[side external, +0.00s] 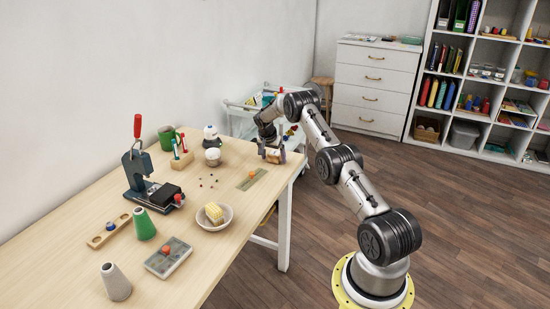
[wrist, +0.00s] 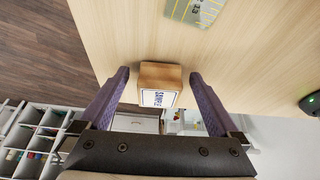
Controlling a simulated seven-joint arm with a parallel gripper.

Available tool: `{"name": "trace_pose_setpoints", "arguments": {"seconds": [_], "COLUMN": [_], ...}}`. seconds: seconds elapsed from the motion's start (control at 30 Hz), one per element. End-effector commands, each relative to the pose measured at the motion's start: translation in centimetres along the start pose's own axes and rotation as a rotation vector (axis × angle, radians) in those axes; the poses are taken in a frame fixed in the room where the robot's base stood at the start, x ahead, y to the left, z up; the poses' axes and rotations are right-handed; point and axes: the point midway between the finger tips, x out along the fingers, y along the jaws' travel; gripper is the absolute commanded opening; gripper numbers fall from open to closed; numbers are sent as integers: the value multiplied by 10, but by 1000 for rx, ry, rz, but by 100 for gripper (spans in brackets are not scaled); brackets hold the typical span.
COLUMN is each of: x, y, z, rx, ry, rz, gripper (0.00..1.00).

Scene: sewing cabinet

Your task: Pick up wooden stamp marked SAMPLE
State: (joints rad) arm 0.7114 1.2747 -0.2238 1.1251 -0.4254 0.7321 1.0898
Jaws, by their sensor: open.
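The wooden stamp (wrist: 161,77) is a small brown block with a white label that reads SAMPLE in blue. It sits near the table edge in the wrist view. My gripper (wrist: 160,82) is open, with one purple finger on each side of the stamp and a visible gap to each. In the side external view my gripper (side external: 271,152) is low over the far right end of the table, and the stamp (side external: 273,156) shows between the fingers, partly hidden.
A white cart (side external: 240,118) stands behind the table.

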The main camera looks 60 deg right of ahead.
Motion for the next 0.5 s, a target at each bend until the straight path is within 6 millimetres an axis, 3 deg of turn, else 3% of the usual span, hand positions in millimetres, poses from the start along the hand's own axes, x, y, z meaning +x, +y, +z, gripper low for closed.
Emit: {"name": "trace_pose_setpoints", "arguments": {"seconds": [0.07, 0.5], "x": [0, 0], "y": [0, 0], "z": [0, 0], "rx": [0, 1], "ry": [0, 0], "rz": [0, 0], "gripper": [98, 18]}}
